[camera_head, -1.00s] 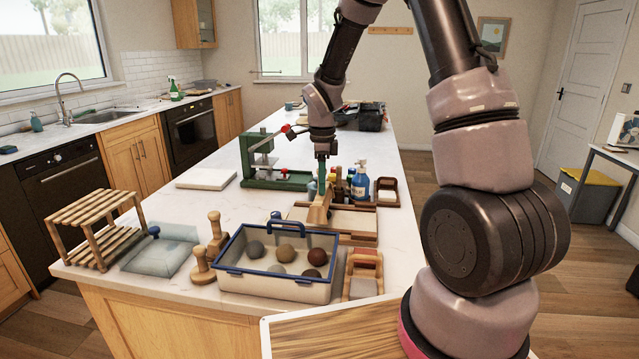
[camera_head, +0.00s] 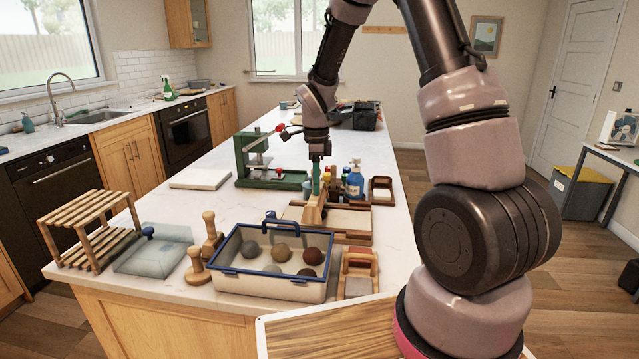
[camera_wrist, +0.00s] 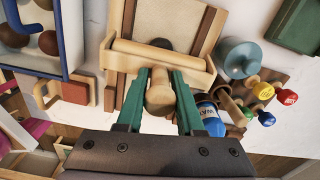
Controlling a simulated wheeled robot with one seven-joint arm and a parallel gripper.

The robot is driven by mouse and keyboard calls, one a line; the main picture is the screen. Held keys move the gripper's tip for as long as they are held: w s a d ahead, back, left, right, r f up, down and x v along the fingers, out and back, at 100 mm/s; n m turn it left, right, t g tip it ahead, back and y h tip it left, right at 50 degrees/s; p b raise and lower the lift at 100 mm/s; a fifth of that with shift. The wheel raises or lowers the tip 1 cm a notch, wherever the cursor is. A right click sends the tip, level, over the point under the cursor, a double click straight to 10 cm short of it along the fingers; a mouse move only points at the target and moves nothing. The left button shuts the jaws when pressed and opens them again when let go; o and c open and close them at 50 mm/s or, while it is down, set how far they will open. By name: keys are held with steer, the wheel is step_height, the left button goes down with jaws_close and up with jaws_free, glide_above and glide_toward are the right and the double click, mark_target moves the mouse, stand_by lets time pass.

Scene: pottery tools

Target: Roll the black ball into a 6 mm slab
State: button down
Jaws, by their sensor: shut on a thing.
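My gripper (camera_head: 317,190) is shut on the upright wooden handle (camera_wrist: 159,96) of a rolling pin, between its green fingers in the wrist view. The pale wooden roller (camera_wrist: 150,60) lies crosswise over the rolling board (camera_wrist: 190,22), which has darker wooden side rails. The board also shows in the head view (camera_head: 350,220). The black ball (camera_wrist: 162,43) peeks out just beyond the roller's middle; the roller hides most of it. I cannot tell whether roller and ball touch, or how flat the ball is. In the head view the ball is hidden.
A blue-rimmed crate (camera_head: 232,284) with several clay balls stands front left of the board. Bottles (camera_head: 354,182) and colour-topped tools (camera_wrist: 264,91) crowd the board's other side. A green press (camera_head: 275,180) stands behind. A wooden stand (camera_head: 359,267) is in front.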

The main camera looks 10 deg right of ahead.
steer(key=shift+a, duration=0.1)
steer(key=shift+w+a+f, duration=0.2)
steer(key=shift+w+a, duration=0.1)
steer(key=shift+a, duration=0.3)
